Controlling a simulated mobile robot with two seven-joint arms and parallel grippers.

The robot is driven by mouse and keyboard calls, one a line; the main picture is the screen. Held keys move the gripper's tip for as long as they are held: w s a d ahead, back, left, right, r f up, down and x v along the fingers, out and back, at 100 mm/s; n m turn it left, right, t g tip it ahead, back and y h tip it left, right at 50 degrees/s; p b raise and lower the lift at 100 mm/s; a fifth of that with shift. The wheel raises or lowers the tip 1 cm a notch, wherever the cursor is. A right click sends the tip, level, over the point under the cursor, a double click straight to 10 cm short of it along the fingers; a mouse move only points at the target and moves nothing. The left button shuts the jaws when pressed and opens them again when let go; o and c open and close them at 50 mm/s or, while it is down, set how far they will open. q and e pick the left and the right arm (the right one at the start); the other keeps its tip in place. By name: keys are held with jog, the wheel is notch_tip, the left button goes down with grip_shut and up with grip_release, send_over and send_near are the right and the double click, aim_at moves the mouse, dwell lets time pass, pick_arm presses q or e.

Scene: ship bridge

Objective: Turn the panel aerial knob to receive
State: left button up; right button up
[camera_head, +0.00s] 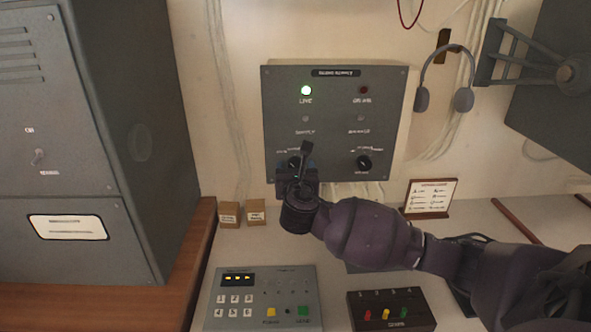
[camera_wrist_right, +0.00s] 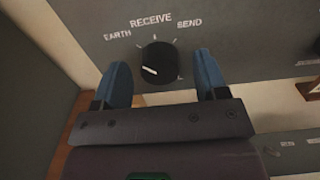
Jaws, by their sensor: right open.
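The panel aerial knob (camera_wrist_right: 159,61) is round and black on a grey panel (camera_head: 334,88). In the wrist view its labels read EARTH at left, RECEIVE at top and SEND at right. Its white mark sits on the left part of the knob, toward the EARTH side and away from RECEIVE. My right gripper (camera_wrist_right: 161,58) is open, with one blue finger on each side of the knob and visible gaps between. In the head view the right gripper (camera_head: 296,164) is at the panel's lower left and mostly hides this knob. My left gripper is not in view.
A second black knob (camera_head: 364,162) is to the right on the panel. A green lamp (camera_head: 306,90) glows above. A keypad unit (camera_head: 232,318) and a box with coloured switches (camera_head: 391,309) are on the desk. A grey cabinet (camera_head: 150,110) stands at left; a headset (camera_head: 444,78) hangs at right.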

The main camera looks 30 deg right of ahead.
jog(key=shift+c, duration=0.5)
jog(key=c, duration=0.7)
jog(key=shift+c, duration=0.7)
jog(key=shift+r+m+p, duration=0.1)
jog(key=shift+m+p, duration=0.4)
jog(key=shift+p, duration=0.2)
jog(key=shift+m+p, duration=0.6)
jog(key=shift+m, duration=3.3)
